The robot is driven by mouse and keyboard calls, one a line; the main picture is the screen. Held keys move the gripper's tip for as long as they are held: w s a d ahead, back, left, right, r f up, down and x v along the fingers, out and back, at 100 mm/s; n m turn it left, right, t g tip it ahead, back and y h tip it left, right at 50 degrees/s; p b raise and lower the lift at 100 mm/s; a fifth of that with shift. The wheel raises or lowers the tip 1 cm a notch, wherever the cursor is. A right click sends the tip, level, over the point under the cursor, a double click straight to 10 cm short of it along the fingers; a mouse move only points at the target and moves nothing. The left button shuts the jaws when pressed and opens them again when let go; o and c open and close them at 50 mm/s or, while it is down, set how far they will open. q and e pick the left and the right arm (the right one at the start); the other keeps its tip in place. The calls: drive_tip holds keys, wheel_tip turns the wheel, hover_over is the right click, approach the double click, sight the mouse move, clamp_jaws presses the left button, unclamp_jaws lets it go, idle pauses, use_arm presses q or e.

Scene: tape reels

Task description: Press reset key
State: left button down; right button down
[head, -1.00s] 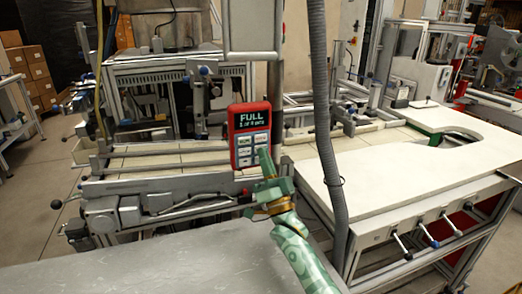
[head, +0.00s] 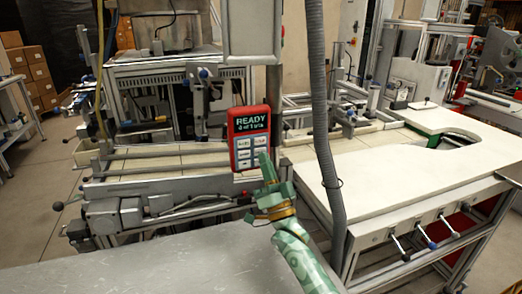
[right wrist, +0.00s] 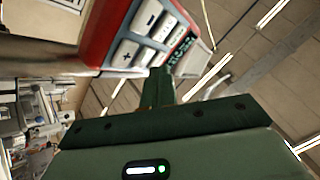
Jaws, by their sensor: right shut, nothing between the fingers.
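A red handheld-style counter box (head: 233,150) stands upright past the grey table, with a dark screen (head: 252,122) reading READY above a small second line. Pale keys (head: 244,154) sit in rows below the screen. My right gripper (head: 264,158) is shut and empty, its green fingertips in front of the lower right keys and hiding part of them. In the right wrist view the shut fingers (right wrist: 159,82) point at the keypad (right wrist: 140,38) close up; I cannot tell whether they touch a key. My left gripper is not in view.
A grey metal table (head: 170,262) fills the near left and is bare. A grey corrugated hose (head: 325,140) hangs just right of the box and my right arm. A white worktop (head: 400,170) lies to the right. A metal machine frame (head: 150,185) runs behind the table.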

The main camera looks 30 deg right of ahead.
drive_tip(key=s+p, duration=0.1)
drive_tip(key=s, duration=0.1)
drive_tip(key=s+a+p, duration=0.1)
drive_tip(key=s+p, duration=0.1)
drive_tip(key=s, duration=0.1)
drive_tip(key=shift+a, duration=0.1)
idle(0.5)
idle(0.6)
